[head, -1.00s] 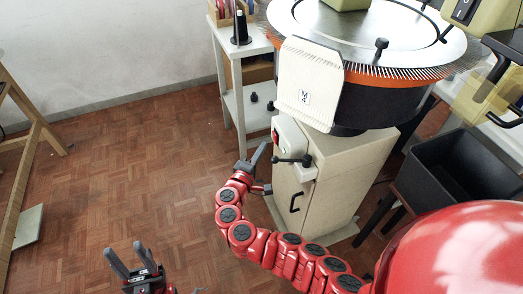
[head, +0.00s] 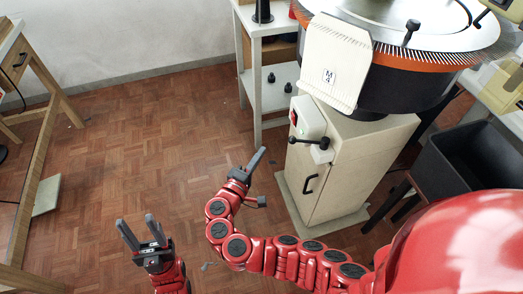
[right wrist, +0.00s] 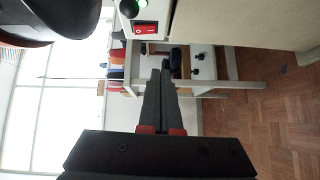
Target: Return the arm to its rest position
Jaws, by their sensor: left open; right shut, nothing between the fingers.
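My right arm, red with dark joint caps, reaches from the lower right to the middle of the head view. Its gripper (head: 262,151) is shut and empty, over open floor left of the machine's cabinet. In the right wrist view its two dark fingers (right wrist: 165,66) lie together with nothing between them. My left gripper (head: 136,220) is at the lower left of the head view. Its two grey fingers are apart with nothing between them.
The round machine (head: 400,85) stands on a beige cabinet (head: 345,165), with a cream fabric piece (head: 335,60) marked M4 at its rim. A white shelf (head: 270,95) stands behind. A black bin (head: 470,165) is at right, a wooden-legged table (head: 40,150) at left. The middle floor is clear.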

